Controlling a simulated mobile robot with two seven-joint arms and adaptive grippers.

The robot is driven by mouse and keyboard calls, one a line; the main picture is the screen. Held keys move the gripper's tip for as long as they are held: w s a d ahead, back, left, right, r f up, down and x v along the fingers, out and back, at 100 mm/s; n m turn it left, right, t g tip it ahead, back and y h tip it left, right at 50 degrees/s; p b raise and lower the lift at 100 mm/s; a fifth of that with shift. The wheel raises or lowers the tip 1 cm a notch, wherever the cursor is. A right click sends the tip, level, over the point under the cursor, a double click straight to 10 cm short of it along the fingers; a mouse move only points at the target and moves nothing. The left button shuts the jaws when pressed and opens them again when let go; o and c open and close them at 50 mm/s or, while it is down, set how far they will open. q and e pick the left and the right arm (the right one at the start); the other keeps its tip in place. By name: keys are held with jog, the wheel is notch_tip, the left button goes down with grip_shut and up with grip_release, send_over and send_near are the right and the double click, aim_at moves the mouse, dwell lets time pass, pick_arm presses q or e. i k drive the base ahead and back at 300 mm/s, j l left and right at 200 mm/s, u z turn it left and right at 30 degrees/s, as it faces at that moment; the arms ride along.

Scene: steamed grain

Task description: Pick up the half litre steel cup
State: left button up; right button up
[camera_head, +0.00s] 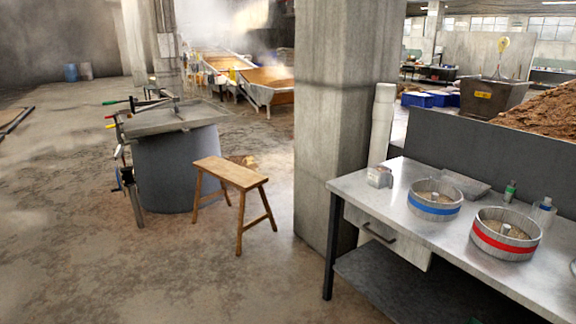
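I cannot clearly make out a half litre steel cup. A small silvery object (379,177) stands at the far left corner of the metal workbench (400,206) on the right; it is too small to tell whether it is a cup. Neither of my grippers is in view.
On the bench stand a blue-banded round container (434,207), a red-banded one (505,245), a shallow tray (465,185) and small bottles (544,210). A concrete pillar (340,120) rises behind its left end. A wooden stool (230,173) stands left, with open floor in front.

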aim_at(379, 175)
jog(key=i+j, duration=0.1)
jog(key=i, duration=0.8)
jog(key=i+j+z, duration=0.1)
jog(key=i, duration=0.85)
